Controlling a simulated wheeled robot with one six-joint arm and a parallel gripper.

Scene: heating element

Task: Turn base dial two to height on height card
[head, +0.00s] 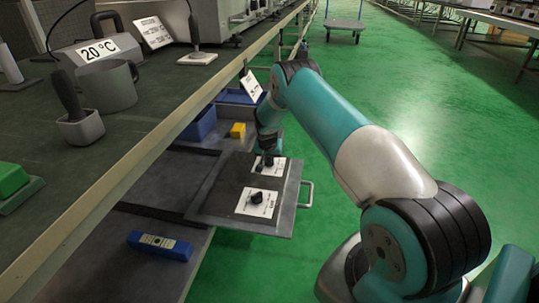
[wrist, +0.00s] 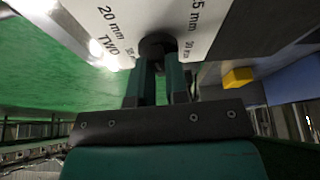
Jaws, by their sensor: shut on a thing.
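Base dial two (wrist: 156,44) is a round black knob on a white plate (wrist: 118,22) marked "TWO", "20 mm" and other mm values in the wrist view. My gripper (wrist: 158,68) is shut on this dial, one finger on each side. In the head view my gripper (head: 267,155) points down onto the farther of two white dial plates on a dark pull-out panel (head: 227,187). A second black dial (head: 257,198) sits on the nearer plate, free of the gripper. A white card (head: 252,87) hangs near the bench edge; its text is unreadable, so I cannot tell if it is the height card.
The bench (head: 130,135) overhangs at the left, carrying a grey mug (head: 107,87) and a "20 °C" display (head: 98,50). Below are a blue bin (head: 200,124), a yellow block (head: 238,130) and a blue tool (head: 160,246). Green floor is open at right.

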